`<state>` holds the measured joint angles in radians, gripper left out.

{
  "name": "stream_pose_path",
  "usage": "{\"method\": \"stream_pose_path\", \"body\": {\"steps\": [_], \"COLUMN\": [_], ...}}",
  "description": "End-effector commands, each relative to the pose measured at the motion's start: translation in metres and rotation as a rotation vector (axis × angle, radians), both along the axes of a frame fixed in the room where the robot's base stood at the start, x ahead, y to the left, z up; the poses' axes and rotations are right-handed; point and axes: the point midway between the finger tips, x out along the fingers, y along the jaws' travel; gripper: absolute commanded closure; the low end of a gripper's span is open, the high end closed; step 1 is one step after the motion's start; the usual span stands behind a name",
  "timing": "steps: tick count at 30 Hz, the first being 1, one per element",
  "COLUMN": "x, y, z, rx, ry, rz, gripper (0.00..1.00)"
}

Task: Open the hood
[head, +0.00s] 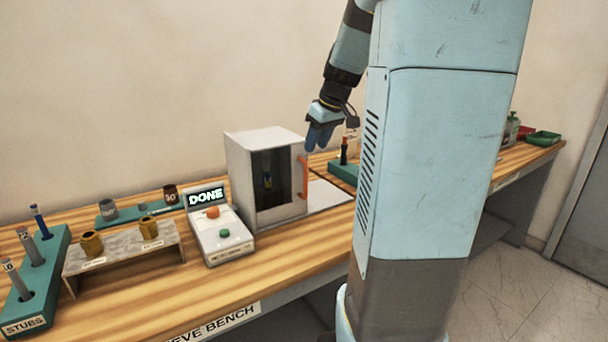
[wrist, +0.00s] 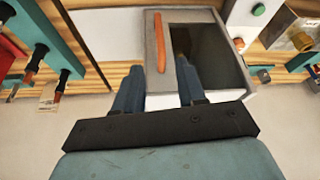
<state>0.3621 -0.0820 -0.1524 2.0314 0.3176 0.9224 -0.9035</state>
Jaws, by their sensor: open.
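The hood (head: 266,180) is a white box on the bench with a dark window and an upright orange handle (head: 303,178) on its front, at the right edge. Its door looks closed. Something blue stands inside, dimly seen through the window. My gripper (head: 318,146) is open above and beside the hood's right side, close to the handle's top in the head view. In the wrist view the hood (wrist: 205,17) lies ahead, with the handle (wrist: 160,42) between the lines of my two fingers (wrist: 158,92). I cannot tell whether the fingers touch it.
A control box (head: 222,235) left of the hood shows DONE, with an orange and a green button. Further left are a metal stand (head: 120,249) with brass parts and a teal STUBS rack (head: 35,280). Another teal rack (head: 343,172) stands right of the hood.

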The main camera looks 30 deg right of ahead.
Motion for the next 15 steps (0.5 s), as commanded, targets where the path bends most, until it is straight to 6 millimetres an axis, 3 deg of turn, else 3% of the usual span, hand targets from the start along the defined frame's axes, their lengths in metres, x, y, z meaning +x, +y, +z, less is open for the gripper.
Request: {"method": "stream_pose_path", "body": {"steps": [15], "x": [0.033], "y": [0.008], "z": [-0.083], "rx": [0.001], "ry": [0.003], "rz": [0.000], "gripper": [0.60]}}
